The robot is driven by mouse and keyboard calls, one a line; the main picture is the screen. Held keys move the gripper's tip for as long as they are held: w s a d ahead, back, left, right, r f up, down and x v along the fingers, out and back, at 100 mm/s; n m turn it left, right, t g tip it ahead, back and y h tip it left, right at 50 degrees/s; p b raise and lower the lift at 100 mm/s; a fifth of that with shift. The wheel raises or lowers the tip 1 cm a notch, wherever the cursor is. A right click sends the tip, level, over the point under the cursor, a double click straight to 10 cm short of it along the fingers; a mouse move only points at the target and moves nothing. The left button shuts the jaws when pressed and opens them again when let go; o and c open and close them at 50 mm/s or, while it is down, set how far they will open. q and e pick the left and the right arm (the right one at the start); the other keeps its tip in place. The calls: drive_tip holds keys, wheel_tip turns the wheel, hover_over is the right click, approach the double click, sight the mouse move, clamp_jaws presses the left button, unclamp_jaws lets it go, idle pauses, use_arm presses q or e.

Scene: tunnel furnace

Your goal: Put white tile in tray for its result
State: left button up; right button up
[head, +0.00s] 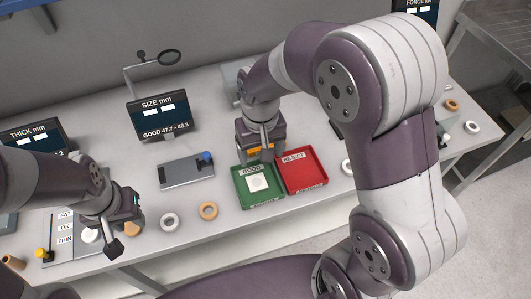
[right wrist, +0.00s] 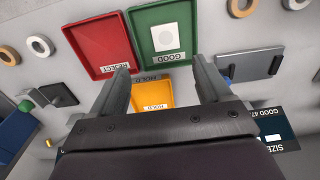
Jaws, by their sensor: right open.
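The white tile (head: 257,183) lies flat in the green GOOD tray (head: 241,190). In the right wrist view the white tile (right wrist: 167,40) rests in the same green tray (right wrist: 188,20), with a round mark on its face. The red REJECT tray (head: 306,181) beside it is empty. My right gripper (head: 264,153) is over the back edge of the trays, apart from the tile. In the right wrist view its fingers (right wrist: 163,80) are apart with nothing between them. My left gripper (head: 114,242) is at the left front, away from the trays; its jaw gap is unclear.
A yellow HOLD tray (right wrist: 152,94) lies under the right gripper. The SIZE screen (head: 160,115) stands behind a grey gauge (head: 186,169) with a blue knob. Rings, such as a white ring (head: 168,220) and an orange ring (head: 208,211), lie along the table's front.

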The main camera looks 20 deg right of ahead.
drive_tip(key=s+d+t, duration=0.1)
drive_tip(key=s+d, duration=0.5)
drive_tip(key=s, duration=0.2)
drive_tip(key=shift+f, duration=0.35)
drive_tip(key=shift+w, duration=0.1)
drive_tip(key=shift+d, duration=0.1)
drive_tip(key=shift+c, duration=0.3)
